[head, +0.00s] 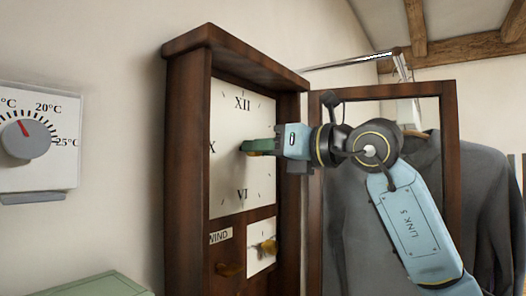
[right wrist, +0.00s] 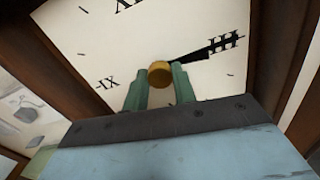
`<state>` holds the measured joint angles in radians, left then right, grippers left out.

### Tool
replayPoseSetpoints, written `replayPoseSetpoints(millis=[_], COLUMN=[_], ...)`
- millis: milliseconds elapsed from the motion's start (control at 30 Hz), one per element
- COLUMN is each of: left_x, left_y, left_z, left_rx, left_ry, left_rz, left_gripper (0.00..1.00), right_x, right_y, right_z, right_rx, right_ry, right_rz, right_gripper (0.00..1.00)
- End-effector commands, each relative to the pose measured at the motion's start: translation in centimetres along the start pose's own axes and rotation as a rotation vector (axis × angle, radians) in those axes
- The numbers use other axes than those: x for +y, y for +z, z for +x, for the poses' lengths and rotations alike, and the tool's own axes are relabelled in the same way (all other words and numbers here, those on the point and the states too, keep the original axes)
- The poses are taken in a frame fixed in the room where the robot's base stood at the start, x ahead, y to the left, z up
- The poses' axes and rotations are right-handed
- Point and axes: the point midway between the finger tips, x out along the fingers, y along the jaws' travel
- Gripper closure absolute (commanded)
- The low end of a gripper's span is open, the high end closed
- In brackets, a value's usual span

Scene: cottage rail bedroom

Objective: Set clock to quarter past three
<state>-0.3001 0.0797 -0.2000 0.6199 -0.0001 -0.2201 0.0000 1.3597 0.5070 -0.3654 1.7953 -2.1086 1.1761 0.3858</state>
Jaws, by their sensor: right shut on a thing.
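The wooden wall clock (head: 186,150) has a white dial (head: 228,105) with Roman numerals. My right gripper (head: 246,147) is at the middle of the dial. In the right wrist view its green fingers are shut on the round brass knob (right wrist: 160,73) at the dial's centre. A black pointer (right wrist: 195,56) runs from the knob toward the III. I cannot tell whether it is one hand or two overlapping. The fingers and palm hide the lower dial in the right wrist view. My left gripper is not in view.
A framed door (head: 451,130) stands open right of the clock, with grey clothes (head: 490,190) behind it. Below the dial are a WIND label (head: 220,236), a brass knob (head: 230,269) and a small plate with a brass piece (head: 268,246). A thermostat (head: 40,150) hangs left.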

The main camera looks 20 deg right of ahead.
Motion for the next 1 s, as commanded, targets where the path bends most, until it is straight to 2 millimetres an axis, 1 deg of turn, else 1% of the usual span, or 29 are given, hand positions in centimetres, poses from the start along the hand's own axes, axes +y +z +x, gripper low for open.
replayPoseSetpoints(millis=[233, 667, 700, 833, 1000], left_x=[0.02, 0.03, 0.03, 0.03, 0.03], left_y=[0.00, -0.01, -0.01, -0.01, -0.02], left_z=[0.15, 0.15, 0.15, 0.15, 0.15], left_rx=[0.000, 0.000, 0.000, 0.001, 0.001], left_ry=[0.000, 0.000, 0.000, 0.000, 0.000], left_rz=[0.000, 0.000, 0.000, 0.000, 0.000], left_gripper=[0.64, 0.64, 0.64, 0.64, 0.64], right_x=[-0.02, -0.01, -0.01, -0.01, -0.01], right_y=[0.00, 0.03, 0.03, 0.03, 0.02], right_z=[-0.01, -0.01, -0.01, -0.02, -0.01], right_rx=[0.000, 0.000, 0.000, 0.000, 0.000], right_ry=[0.000, 0.000, 0.000, 0.000, 0.000], right_rz=[0.050, 0.056, 0.056, 0.055, 0.055], right_gripper=[0.96, 0.96, 0.68, 0.51, 0.51])
